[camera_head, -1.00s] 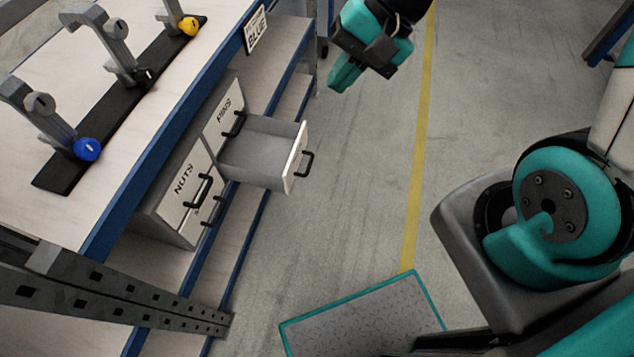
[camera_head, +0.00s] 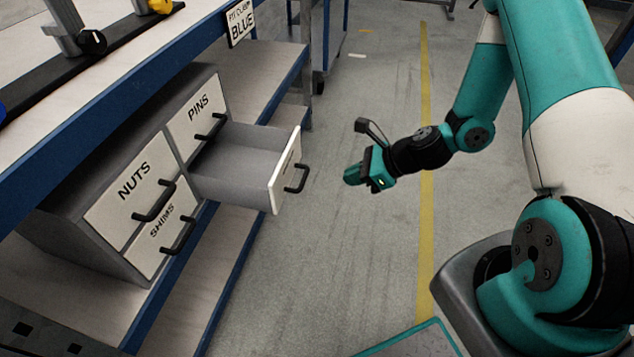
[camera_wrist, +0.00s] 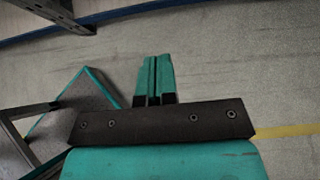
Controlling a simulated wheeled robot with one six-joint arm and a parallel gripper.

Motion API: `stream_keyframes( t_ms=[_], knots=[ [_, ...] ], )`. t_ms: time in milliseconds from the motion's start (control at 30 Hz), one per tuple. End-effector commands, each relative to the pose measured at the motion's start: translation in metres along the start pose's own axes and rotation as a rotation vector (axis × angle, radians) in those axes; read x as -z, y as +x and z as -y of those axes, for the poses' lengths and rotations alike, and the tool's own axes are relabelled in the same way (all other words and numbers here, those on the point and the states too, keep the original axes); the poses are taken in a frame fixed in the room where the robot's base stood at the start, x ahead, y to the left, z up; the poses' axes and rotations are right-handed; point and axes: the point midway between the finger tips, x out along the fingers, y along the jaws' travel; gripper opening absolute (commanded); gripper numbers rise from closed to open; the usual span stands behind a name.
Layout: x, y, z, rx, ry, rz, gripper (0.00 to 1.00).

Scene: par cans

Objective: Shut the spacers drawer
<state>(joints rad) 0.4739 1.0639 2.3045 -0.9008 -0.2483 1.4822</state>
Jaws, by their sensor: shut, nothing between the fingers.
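An open grey drawer (camera_head: 238,178) sticks out of the lower right slot of the drawer cabinet (camera_head: 82,162) in the head view. Its white front (camera_head: 286,170) with a black handle (camera_head: 297,178) faces right; the label on it is too slanted to read. The drawers marked NUTS (camera_head: 130,185), PINS (camera_head: 197,112) and SHIMS (camera_head: 163,232) are closed. My gripper (camera_head: 350,175) is to the right of the open drawer's front, apart from it. Its teal fingers also show in the wrist view (camera_wrist: 155,75), together and empty.
The cabinet stands on a shelf under the blue-edged workbench (camera_head: 125,95), which carries a sign reading BLUE (camera_head: 240,22). The floor (camera_head: 350,260) between the drawer and the yellow line (camera_head: 425,150) is clear. A teal-edged plate (camera_wrist: 75,100) shows in the wrist view.

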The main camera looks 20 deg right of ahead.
Motion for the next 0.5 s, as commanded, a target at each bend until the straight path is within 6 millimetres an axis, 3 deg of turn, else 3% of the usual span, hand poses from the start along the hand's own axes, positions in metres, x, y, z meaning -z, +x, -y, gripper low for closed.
stream_keyframes(
  t_ms=[33,267,500],
  knots=[
    [0.002,0.015,-0.002,-0.005,-0.005,0.000,0.00],
    [0.002,0.063,-0.002,-0.005,-0.006,0.000,0.00],
    [-0.025,0.080,-0.001,-0.002,-0.007,0.000,0.00]
  ],
)
